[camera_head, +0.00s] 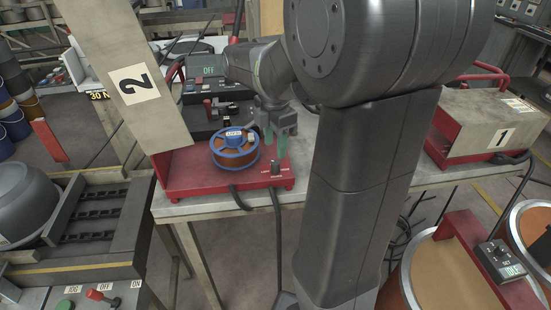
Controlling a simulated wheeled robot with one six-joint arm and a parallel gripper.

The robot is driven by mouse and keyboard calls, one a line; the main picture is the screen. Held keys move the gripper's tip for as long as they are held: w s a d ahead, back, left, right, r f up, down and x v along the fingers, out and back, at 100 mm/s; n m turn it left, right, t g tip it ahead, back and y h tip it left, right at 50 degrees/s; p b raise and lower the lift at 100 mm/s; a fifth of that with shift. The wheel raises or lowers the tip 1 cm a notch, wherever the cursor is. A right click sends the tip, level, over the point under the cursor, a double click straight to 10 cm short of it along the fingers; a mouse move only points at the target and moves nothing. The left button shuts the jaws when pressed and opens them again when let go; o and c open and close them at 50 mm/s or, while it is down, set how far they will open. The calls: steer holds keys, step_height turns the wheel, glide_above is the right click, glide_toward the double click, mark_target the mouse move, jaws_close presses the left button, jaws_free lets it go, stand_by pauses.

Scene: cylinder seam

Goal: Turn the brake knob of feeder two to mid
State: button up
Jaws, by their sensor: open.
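Feeder two is a red base (195,180) on the grey bench, with its beige cover marked 2 (140,85) standing raised and tilted. A spool with a blue rim and brown winding (234,155) sits on the base. A small black brake knob (275,167) stands at the base's front right, with small white lettering beside it. The lettering and the knob's pointing are too small to read. My gripper (275,143) has greenish fingertips pointing down, open and empty, above the knob and right of the spool. It appears apart from the knob.
A black panel with a display reading OFF (209,71) stands behind the feeder. Feeder one, its beige cover marked 1 (497,125) closed, is at the right. Dark cables hang over the bench's front edge. My arm hides the bench's middle.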

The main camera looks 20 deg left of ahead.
mark_target(275, 162)
step_height(275, 162, down, 6)
steer(key=shift+c, duration=0.4)
jaws_close()
steer(key=shift+m, duration=0.3)
steer(key=m+p, duration=0.1)
steer(key=m, duration=1)
stand_by(0.5)
